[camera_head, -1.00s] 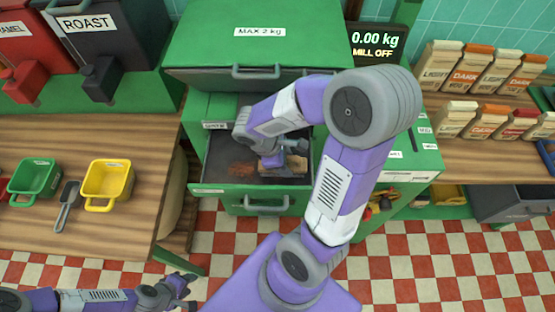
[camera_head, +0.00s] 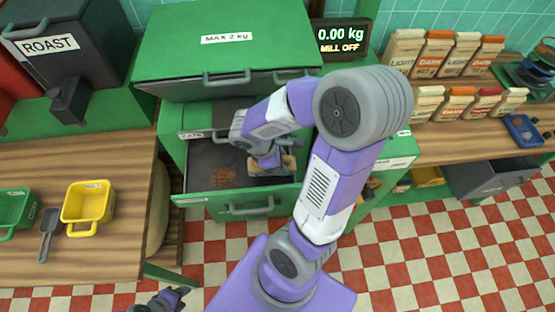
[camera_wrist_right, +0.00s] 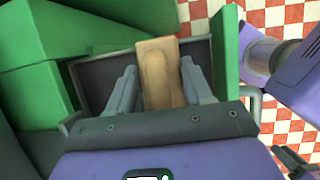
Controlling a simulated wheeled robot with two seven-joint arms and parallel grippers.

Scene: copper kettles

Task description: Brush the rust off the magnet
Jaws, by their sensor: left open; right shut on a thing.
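An open drawer (camera_head: 186,200) of the green cabinet has a dark grey inside, with a reddish-brown rust patch (camera_head: 222,177) left of centre. I cannot make out the magnet as a separate piece from the drawer's dark floor. My right gripper (camera_head: 268,160) is down in the drawer, right of the rust, shut on a tan wooden brush (camera_head: 288,163). In the right wrist view the brush (camera_wrist_right: 158,72) sits between the fingers of the gripper (camera_wrist_right: 160,85); its bristles are hidden. My left gripper (camera_head: 172,297) is open and empty at the bottom edge, low over the floor.
The green mill body (camera_head: 226,65) overhangs the drawer's back. A wooden counter (camera_head: 100,160) at left holds a yellow scoop bin (camera_head: 88,205), a green bin (camera_head: 14,210) and a grey scoop (camera_head: 47,240). Coffee bags (camera_head: 440,52) stand at right. The checkered floor (camera_head: 430,250) is clear at right.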

